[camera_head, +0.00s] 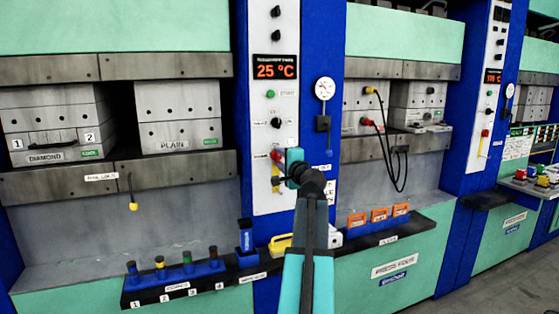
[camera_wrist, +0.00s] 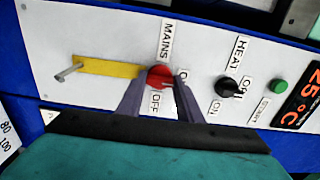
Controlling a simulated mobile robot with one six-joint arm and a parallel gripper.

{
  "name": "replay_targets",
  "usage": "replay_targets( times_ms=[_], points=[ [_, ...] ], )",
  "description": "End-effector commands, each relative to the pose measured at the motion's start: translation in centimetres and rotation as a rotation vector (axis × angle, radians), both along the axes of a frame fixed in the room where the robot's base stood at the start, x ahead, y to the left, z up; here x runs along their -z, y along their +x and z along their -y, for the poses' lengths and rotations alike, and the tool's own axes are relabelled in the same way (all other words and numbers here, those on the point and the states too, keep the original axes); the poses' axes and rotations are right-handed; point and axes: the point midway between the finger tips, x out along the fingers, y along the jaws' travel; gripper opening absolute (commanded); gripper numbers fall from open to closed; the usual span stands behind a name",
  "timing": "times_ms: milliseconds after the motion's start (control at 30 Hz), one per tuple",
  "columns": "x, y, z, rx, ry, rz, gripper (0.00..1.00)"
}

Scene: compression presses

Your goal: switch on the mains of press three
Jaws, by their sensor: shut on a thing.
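Another label right of the knob is partly hidden by a finger. A small light mark shows on the knob's lower right; its exact setting is unclear. My gripper (camera_wrist: 161,88) has a finger on each side of the knob and is shut on it. In the head view the red knob (camera_head: 276,155) shows just left of my gripper (camera_head: 291,160).
A yellow plate (camera_wrist: 105,67) with a metal pin (camera_wrist: 68,73) is beside the knob. The black heat knob (camera_wrist: 228,86), green start button (camera_wrist: 278,87) and 25 °C display (camera_head: 275,67) share the panel. A ledge with coloured-topped plugs (camera_head: 187,262) runs below left.

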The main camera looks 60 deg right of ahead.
Motion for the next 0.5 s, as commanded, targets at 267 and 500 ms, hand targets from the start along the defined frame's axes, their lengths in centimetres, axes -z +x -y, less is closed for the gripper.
replay_targets(
  times_ms=[267,500],
  points=[
    [-0.14,0.09,-0.01,-0.001,-0.001,0.002,0.52],
    [-0.06,-0.04,-0.05,0.0,-0.001,0.001,0.52]
  ],
)
